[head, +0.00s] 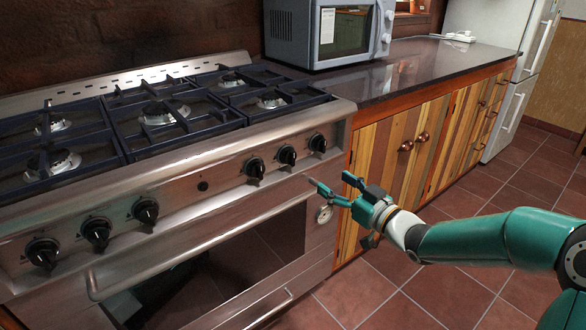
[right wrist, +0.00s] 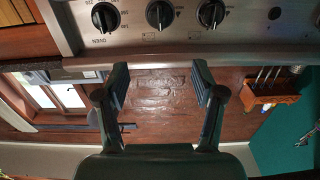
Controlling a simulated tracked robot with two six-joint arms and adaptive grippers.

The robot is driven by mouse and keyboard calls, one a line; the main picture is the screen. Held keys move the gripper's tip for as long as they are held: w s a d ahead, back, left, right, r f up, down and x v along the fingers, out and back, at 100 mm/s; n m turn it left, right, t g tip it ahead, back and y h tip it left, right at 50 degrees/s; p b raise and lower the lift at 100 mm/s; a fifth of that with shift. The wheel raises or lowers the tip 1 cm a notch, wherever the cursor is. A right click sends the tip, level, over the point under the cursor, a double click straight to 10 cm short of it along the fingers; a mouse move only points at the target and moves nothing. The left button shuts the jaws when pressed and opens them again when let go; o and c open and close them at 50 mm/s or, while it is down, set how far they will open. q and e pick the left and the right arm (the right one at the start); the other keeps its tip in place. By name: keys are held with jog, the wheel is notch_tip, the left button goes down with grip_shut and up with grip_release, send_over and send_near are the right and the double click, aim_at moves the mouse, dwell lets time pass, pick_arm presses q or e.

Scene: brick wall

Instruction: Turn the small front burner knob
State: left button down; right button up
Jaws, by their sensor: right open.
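The stove front (head: 175,205) carries black burner knobs in two groups. The left group has a knob near the left edge (head: 42,252), a middle knob (head: 97,232) and a right knob (head: 146,211). The right group has knobs at its left (head: 255,168), middle (head: 287,155) and right (head: 317,142). I cannot tell which is the small front one. My right gripper (head: 329,180) is open and empty, below and apart from the right group. In the right wrist view its open fingers (right wrist: 160,72) sit below three knobs, including a middle one (right wrist: 159,14). My left gripper is not in view.
The oven handle (head: 200,244) runs along the stove below the knobs. A microwave (head: 330,32) stands on the dark counter (head: 400,65). Wooden cabinets (head: 405,150) are at the right, with clear tiled floor before them.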

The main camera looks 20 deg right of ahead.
aim_at(294, 155)
jog(key=x, duration=1.6)
jog(key=shift+w+a, duration=0.1)
jog(key=shift+w, duration=0.25)
jog(key=shift+c, duration=0.3)
jog(key=c, duration=1)
jog(key=shift+c, duration=0.2)
